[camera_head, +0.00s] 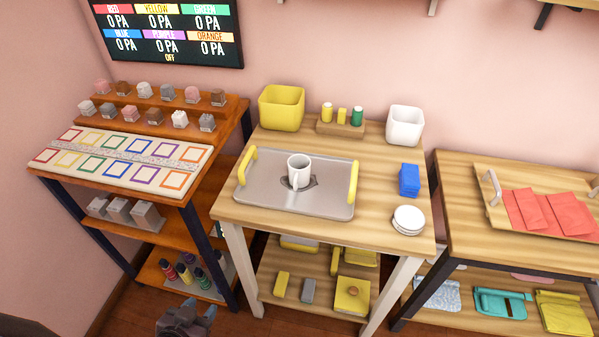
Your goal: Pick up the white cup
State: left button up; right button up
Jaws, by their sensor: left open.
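The white cup (299,171) stands upright on a grey metal tray (325,203) with yellow handles, on the middle wooden table (407,238). A dark mark shows on the tray around the cup's base. The cup's handle faces the front. My left gripper (188,317) is at the bottom edge of the view, low in front of the tables and to the left of the cup. It is open, well apart from the cup, with nothing seen between its fingers. My right gripper is not in view.
An orange shelf (180,199) stands left. A right-hand table (462,225) holds a wooden tray with red cloths. Bare tabletop lies in front of the metal tray.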

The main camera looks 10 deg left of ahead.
aim_at(298, 165)
jog(key=j, duration=0.55)
jog(key=i+j, duration=0.15)
jog(key=j, duration=0.9)
jog(key=i+z, duration=0.05)
jog(key=i, duration=0.05)
